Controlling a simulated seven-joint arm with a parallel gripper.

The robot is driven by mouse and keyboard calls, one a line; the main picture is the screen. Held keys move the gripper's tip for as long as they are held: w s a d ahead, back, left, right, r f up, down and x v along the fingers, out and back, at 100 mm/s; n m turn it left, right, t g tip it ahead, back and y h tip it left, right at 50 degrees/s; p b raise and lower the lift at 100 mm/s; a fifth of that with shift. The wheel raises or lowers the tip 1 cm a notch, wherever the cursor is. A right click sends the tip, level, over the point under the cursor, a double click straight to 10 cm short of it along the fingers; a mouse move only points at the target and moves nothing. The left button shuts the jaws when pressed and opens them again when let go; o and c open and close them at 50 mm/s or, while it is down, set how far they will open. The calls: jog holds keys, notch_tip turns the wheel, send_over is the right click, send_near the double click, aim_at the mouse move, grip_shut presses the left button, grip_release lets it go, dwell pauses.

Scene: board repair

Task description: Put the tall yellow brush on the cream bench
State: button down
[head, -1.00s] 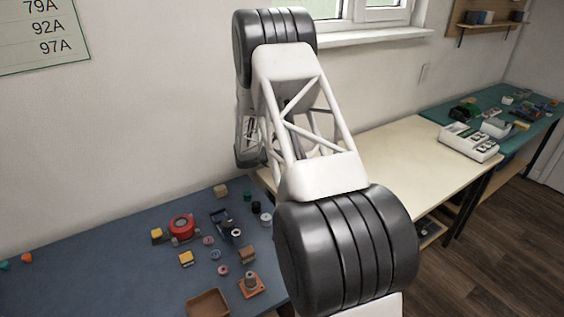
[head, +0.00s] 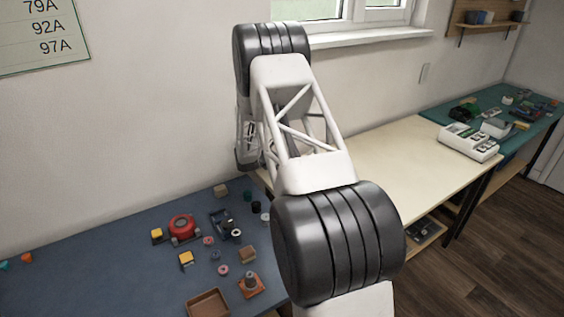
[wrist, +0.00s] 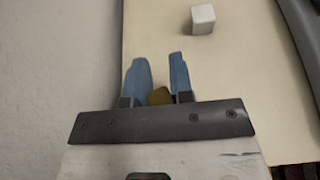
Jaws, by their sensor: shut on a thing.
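My gripper (wrist: 158,62) shows in the wrist view with two blue fingers. It is shut on the yellow brush (wrist: 159,96), of which only a small dull-yellow part shows between the fingers near their base. The rest of the brush is hidden. The cream bench (wrist: 245,95) lies beyond and below the fingers; how high the brush is above it cannot be told. In the head view the cream bench (head: 400,160) stands right of centre, and my arm hides my gripper and the brush.
A white block (wrist: 203,18) is on the cream bench ahead of the fingers. The wall (wrist: 60,70) is close on the left. A white device (head: 469,142) stands at the bench's right end. A blue bench (head: 120,270) with several small parts is at left.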

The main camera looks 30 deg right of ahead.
jog(key=shift+f, duration=0.3)
jog(key=shift+f, duration=0.15)
jog(key=c, duration=1)
grip_release()
jog(key=shift+a, duration=0.15)
jog(key=v, duration=1.1)
jog(key=shift+a+r, duration=0.25)
jog(key=shift+a, duration=0.1)
